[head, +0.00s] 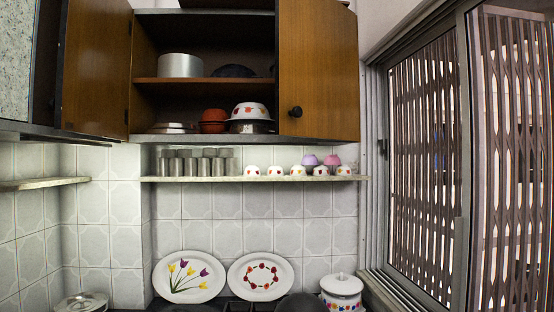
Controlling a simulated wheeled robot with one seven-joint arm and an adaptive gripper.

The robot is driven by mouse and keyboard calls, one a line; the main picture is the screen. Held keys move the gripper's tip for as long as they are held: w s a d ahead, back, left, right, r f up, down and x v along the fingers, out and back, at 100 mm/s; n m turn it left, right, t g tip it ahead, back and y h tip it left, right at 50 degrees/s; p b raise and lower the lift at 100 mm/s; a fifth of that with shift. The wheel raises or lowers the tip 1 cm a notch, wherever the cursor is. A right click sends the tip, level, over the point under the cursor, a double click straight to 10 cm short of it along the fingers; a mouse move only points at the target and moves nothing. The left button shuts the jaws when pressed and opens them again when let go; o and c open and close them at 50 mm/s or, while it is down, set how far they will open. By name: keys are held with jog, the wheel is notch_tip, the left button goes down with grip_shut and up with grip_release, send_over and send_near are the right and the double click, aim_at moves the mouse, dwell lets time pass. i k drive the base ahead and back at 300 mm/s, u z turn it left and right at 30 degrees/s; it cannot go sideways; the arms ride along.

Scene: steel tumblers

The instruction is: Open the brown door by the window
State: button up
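The brown door by the window (325,70) is the right-hand door of the wooden wall cabinet. It covers the cabinet's right part, and its right edge is close to the window frame. A round black knob (296,112) sits near its lower left corner. I cannot tell whether this door is fully shut or slightly ajar. My gripper is not seen in the head view, and nothing is seen touching the door or knob.
Another brown door (95,70) stands open at left. Between the doors, open cabinet shelves (200,82) hold pots and bowls. A ledge below (220,179) carries steel tumblers (192,166) and cups. The sliding window (420,165) is at right. Plates (188,277) and a lidded pot (342,290) stand below.

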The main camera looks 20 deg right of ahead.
aim_at(316, 82)
jog(key=u, duration=1.15)
jog(key=i, duration=0.6)
jog(key=z, duration=2.25)
